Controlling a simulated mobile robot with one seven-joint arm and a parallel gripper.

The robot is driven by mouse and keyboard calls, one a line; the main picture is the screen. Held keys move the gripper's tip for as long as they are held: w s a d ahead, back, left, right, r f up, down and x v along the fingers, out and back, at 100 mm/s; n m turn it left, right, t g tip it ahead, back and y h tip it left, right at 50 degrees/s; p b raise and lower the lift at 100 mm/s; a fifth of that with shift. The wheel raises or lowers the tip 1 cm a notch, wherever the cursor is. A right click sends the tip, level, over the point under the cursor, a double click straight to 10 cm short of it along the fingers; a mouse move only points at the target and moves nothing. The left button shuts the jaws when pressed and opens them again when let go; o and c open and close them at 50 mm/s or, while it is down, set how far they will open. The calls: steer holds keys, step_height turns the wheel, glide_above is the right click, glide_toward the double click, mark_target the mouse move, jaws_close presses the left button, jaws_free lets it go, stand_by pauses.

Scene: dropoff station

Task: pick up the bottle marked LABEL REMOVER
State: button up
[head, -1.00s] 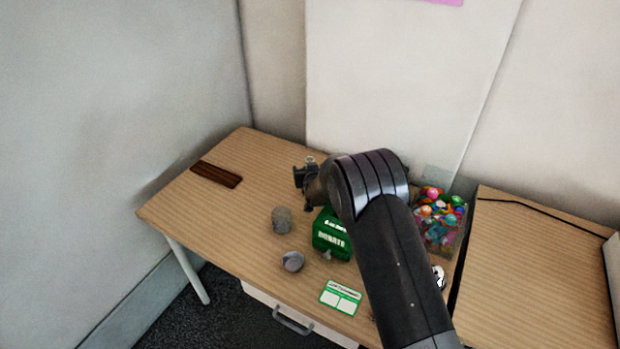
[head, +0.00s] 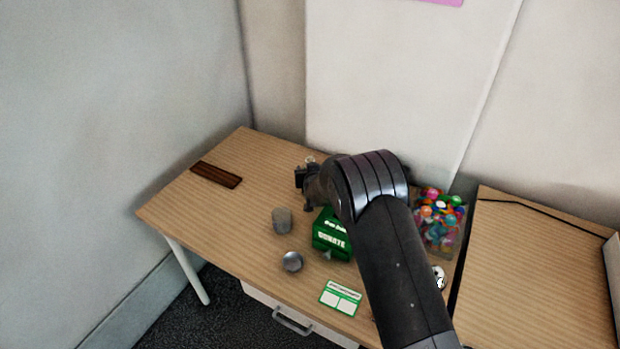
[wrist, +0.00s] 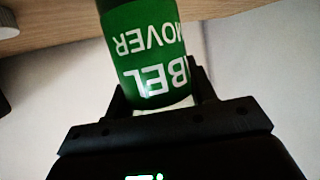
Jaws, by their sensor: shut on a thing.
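The bottle (wrist: 148,50) fills the upper middle of the wrist view. Its green label shows white letters upside down, with parts of "LABEL" and "MOVER" readable. My gripper (wrist: 157,92) has one black finger on each side of the bottle and is shut on it. In the head view my gripper (head: 304,179) is over the back part of the table. There the bottle cannot be made out clearly beside the gripper and arm.
The wooden table (head: 210,225) holds a green DONATE box (head: 332,240), a grey cylinder (head: 282,220), a round silver thing (head: 292,262), a green-white card (head: 340,297), a brown slab (head: 216,174) and a bin of colourful items (head: 438,222). The table's left part is mostly clear.

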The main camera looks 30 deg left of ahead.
mark_target(309, 159)
steer(key=shift+r, duration=0.15)
steer(key=shift+r, duration=2)
steer(key=w+d+r, duration=0.2)
steer(key=d+r, duration=0.4)
steer(key=d, duration=0.5)
steer(key=shift+d+r, duration=0.2)
steer(key=shift+r, duration=0.15)
steer(key=shift+r, duration=0.1)
